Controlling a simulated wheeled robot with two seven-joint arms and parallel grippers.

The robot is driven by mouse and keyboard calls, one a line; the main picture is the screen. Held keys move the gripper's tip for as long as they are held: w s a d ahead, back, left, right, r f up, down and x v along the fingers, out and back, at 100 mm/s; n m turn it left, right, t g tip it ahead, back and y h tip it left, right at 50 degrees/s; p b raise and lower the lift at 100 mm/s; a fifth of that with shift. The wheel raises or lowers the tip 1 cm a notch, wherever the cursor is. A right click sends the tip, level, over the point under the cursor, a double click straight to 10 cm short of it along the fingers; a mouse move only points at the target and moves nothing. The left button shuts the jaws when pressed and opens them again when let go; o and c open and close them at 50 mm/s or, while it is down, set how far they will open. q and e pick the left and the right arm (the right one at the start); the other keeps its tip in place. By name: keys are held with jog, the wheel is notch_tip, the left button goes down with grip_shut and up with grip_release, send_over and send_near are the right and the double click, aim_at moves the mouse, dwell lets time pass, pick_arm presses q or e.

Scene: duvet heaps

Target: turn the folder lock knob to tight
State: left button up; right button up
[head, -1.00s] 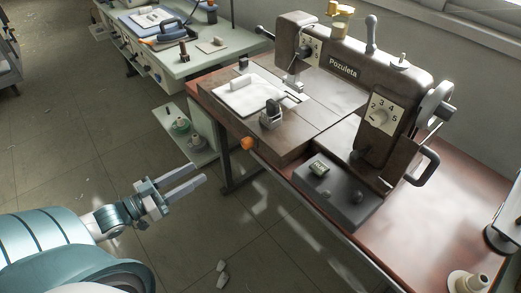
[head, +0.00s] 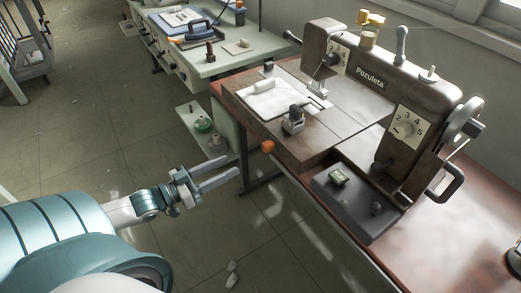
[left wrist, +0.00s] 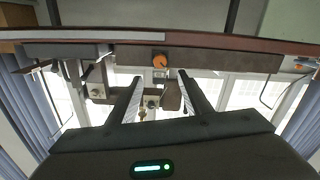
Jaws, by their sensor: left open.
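An orange knob (head: 267,147) sticks out from the front edge of the brown sewing machine bed. It also shows in the left wrist view (left wrist: 159,61), beyond the fingers. A small metal fitting with a dark top (head: 292,120), perhaps the folder, stands on the bed beside a white cloth (head: 272,98). My left gripper (head: 232,168) is open and empty, in front of the table and to the left of the orange knob, apart from it. In the left wrist view its two fingers (left wrist: 160,78) frame the knob's line. My right gripper is not in view.
The dark sewing machine (head: 370,85) stands at the back of the bed. A pale green table (head: 215,62) stands behind left. Open floor (head: 90,165) lies left of the table.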

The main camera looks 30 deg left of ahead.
aim_at(264, 149)
pick_arm(q)
jog(key=p+x, duration=0.1)
jog(key=x, duration=1.2)
jog(key=shift+c, duration=0.4)
jog(key=c, duration=1)
